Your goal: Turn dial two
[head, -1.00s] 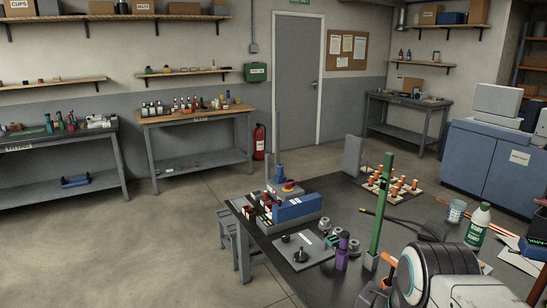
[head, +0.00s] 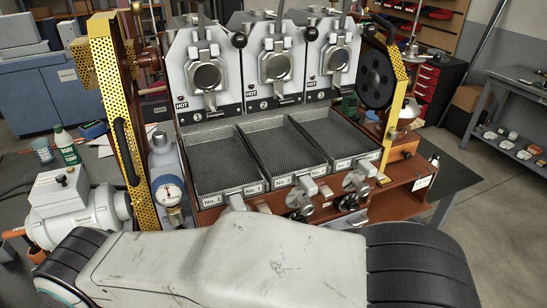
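A sample roaster with three units stands in front of me in the head view. The middle unit (head: 275,68) carries a plate marked 2. Below the trays, on the brown front, are round metal fittings that look like dials: one (head: 299,199) below the No. 2 tray and one (head: 357,183) farther right. No number shows clearly on them, so I cannot tell for sure which is dial two. My own arm fills the foreground and hides the lower left front. My gripper is not in view.
Mesh trays (head: 222,158) sit below the units, which bear HOT labels. Yellow perforated guards (head: 115,110) flank the roaster. A pressure gauge (head: 168,194) and a white motor (head: 75,205) stand at left. A green-and-white bottle (head: 66,147) is behind. Open floor (head: 500,215) shows at right.

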